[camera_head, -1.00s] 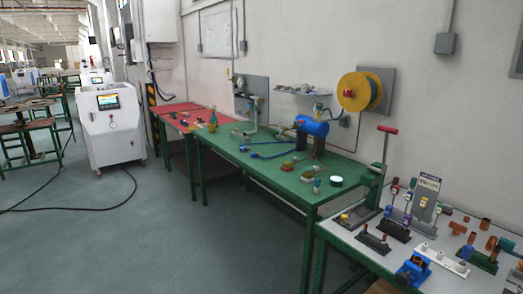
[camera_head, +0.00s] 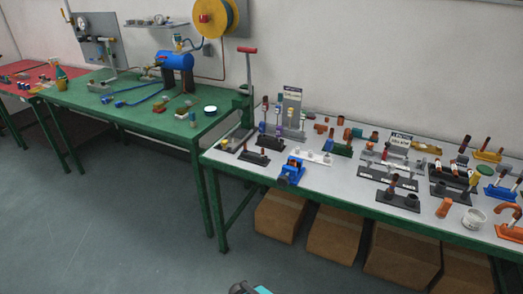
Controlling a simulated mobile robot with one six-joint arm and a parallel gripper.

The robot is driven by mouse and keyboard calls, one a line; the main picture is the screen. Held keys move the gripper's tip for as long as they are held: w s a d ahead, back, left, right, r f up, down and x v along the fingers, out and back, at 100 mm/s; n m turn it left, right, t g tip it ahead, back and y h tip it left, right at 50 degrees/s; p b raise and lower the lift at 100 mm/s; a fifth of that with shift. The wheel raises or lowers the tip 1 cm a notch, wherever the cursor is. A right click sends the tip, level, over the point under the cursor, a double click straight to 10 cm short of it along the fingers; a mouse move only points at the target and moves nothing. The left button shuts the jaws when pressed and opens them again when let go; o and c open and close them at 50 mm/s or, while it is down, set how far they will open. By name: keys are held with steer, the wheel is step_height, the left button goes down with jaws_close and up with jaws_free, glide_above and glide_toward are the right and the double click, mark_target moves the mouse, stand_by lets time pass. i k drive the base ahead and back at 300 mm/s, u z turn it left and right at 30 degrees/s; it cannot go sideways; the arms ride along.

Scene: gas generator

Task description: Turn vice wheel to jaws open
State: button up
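The blue vice (camera_head: 290,172) sits near the front edge of the white-topped table, left of its middle. It is small in this view. I cannot tell its wheel apart clearly or how far apart its jaws stand. A small dark and teal part at the bottom edge of the view seems to be mine. My gripper's fingers are not in view.
The white-topped table (camera_head: 340,183) carries several fittings and racks around the vice. Cardboard boxes (camera_head: 333,232) stand under it. A green table (camera_head: 165,92) adjoins on the left, with a tall red-handled lever (camera_head: 248,75) near the join. The floor (camera_head: 120,220) in front is clear.

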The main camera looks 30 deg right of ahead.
mark_target(282, 181)
steer(key=u, duration=0.25)
steer(key=k, duration=0.8)
steer(key=u, duration=0.5)
steer(key=k, duration=0.55)
steer(key=u, duration=0.55)
steer(key=i, duration=1.5)
steer(key=z, duration=0.2)
